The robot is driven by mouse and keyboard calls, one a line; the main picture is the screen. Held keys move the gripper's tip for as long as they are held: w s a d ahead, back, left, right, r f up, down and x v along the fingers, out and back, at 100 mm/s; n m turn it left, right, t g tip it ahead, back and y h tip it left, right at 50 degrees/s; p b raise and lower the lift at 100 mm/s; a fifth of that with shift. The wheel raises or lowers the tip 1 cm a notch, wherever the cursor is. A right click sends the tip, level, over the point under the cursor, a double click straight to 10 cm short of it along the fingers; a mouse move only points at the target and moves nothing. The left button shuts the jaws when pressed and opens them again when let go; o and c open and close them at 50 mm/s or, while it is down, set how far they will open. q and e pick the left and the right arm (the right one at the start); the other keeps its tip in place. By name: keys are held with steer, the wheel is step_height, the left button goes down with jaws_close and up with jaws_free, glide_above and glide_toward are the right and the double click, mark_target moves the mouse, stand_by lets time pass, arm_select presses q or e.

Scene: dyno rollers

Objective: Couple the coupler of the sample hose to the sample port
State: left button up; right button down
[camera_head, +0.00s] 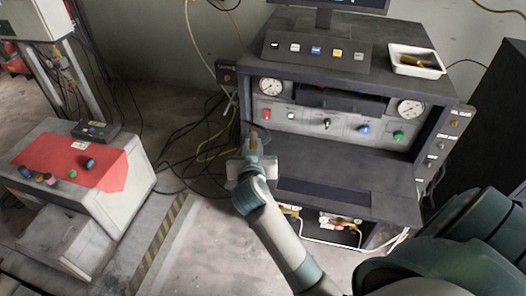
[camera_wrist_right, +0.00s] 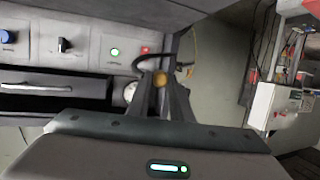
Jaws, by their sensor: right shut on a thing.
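My right gripper (camera_head: 253,143) is in front of the left side of the dark console. It is shut on a small brass coupler (camera_wrist_right: 160,78), which shows between the fingertips (camera_wrist_right: 161,88) in the right wrist view. A dark hose (camera_wrist_right: 150,60) curves away from the coupler. In the head view the coupler is a small orange-brown spot, partly hidden by the gripper. A small dark box with a brass-coloured fitting (camera_head: 227,73) is on the console's left side, beyond the gripper; I cannot tell whether it is the sample port. My left gripper is not in view.
The console front has gauges (camera_head: 411,108), coloured knobs and a protruding shelf (camera_head: 345,160). Labelled fittings (camera_head: 441,145) line its right side. A white tray (camera_head: 417,60) sits on top. Cables (camera_head: 195,140) hang at left, near a red-topped cabinet (camera_head: 75,155).

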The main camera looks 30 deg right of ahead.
steer(key=s+a+r+n+t+y+b, duration=0.1)
steer(key=s+a+n+y, duration=0.2)
steer(key=a, duration=0.3)
steer(key=s+a+r+n+t+y+b, duration=0.1)
steer(key=s+a+r+n+y, duration=0.1)
steer(key=a+y, duration=0.3)
steer(key=s+a+n, duration=0.1)
steer(key=a, duration=0.1)
steer(key=shift+s+a+r+n+b, duration=0.2)
steer(key=shift+s+a+n+b, duration=0.1)
steer(key=shift+d, duration=0.1)
